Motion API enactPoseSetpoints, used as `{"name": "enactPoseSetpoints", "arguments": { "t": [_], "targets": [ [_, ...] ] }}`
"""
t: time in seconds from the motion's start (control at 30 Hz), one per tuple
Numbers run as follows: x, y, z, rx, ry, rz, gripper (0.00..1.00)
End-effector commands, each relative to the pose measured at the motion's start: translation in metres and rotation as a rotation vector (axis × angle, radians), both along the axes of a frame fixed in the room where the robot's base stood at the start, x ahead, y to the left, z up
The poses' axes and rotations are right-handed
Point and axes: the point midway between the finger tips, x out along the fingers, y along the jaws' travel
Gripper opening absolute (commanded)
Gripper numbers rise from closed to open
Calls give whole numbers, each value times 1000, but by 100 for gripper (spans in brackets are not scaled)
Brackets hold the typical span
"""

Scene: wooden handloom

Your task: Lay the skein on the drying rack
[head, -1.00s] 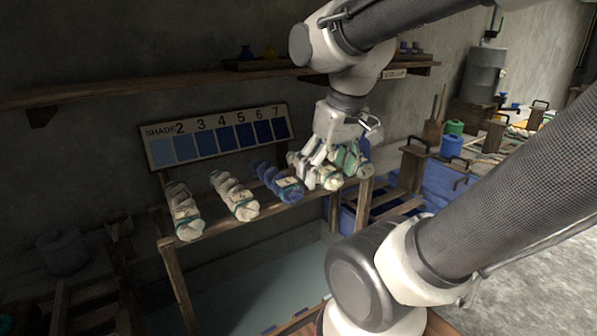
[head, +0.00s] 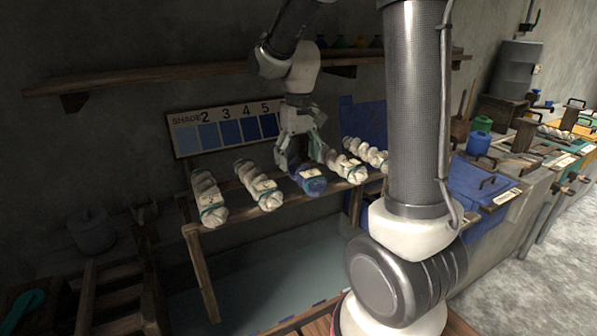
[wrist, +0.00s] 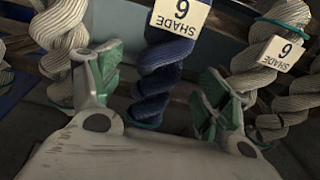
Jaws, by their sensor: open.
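A blue skein (head: 312,181) with a paper tag lies in a row of skeins on a wooden rack (head: 193,240) in the head view. My gripper (head: 301,160) is over the blue skein, fingers pointing down. In the wrist view the green-padded fingers of my gripper (wrist: 162,82) are spread apart, one on each side of the blue skein (wrist: 158,85). Gaps show on both sides, so it is not gripped. Its tag shows upside down and reads "SHADE" with a numeral.
Cream skeins lie on both sides, the nearest at left (head: 258,186) and right (head: 347,168), close to my fingers. A shade board (head: 225,127) stands behind, under a wall shelf (head: 150,80). A blue panel (head: 365,120) and lidded blue vat (head: 475,185) are to the right.

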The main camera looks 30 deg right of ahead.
Motion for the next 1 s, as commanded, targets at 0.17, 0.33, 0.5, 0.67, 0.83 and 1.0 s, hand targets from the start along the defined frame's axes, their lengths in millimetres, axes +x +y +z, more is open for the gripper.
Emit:
{"name": "enactPoseSetpoints", "arguments": {
  "t": [0.17, 0.33, 0.5, 0.67, 0.83, 1.0],
  "targets": [
    [1, 0, -26, 0, 3, 0, 77],
    [1, 0, -31, 0, 0, 0, 77],
    [1, 0, -31, 0, 0, 0, 70],
    [1, 0, -31, 0, 0, 0, 40],
    [1, 0, -31, 0, 0, 0, 19],
    [1, 0, -30, 0, -1, 0, 19]
  ]
}}
